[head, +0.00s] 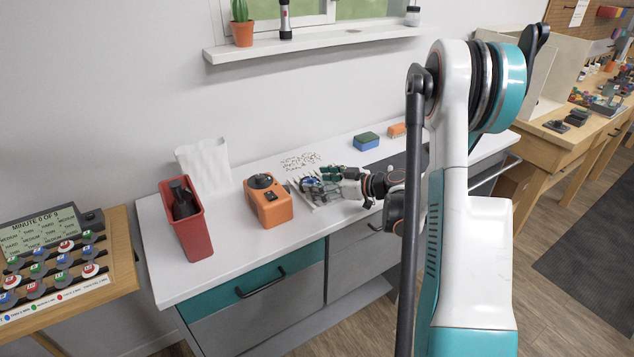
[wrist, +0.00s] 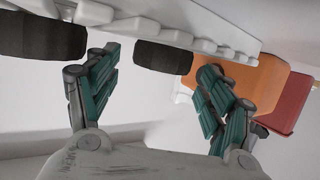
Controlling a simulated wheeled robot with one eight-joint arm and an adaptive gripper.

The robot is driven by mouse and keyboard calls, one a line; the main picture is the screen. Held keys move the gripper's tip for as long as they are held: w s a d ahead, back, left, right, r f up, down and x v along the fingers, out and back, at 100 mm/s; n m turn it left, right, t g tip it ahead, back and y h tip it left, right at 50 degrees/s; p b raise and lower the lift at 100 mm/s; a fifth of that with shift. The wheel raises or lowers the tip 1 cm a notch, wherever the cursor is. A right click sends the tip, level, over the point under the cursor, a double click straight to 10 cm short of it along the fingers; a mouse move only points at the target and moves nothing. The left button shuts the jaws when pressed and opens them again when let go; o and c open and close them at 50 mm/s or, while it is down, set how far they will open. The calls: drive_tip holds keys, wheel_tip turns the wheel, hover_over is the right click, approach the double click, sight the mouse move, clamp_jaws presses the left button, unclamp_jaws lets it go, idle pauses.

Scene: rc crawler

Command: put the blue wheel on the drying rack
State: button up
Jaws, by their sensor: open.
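My gripper (head: 313,183) is low over the white counter, beside the white slatted drying rack (head: 322,199). A small patch of blue, seemingly the blue wheel (head: 309,181), shows among my fingers in the head view, mostly hidden. In the wrist view, my gripper (wrist: 160,62) is open, its teal fingers spread wide. A dark tyre (wrist: 163,56) sits at the white slats of the rack (wrist: 190,28), beyond and between the fingertips, with no finger visibly closed on it. Its hub colour does not show. Another dark tyre (wrist: 40,36) is at the left.
An orange box (head: 268,202) and a red bin (head: 190,222) stand left of the rack. A white holder (head: 204,165) is behind them. A blue-green sponge (head: 367,141) and an orange brush (head: 397,130) lie at the back right. The front left of the counter is clear.

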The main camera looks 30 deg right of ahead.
drive_tip(key=p+v, duration=0.2)
drive_tip(key=v, duration=0.9)
drive_tip(key=shift+c, duration=0.3)
idle(1.5)
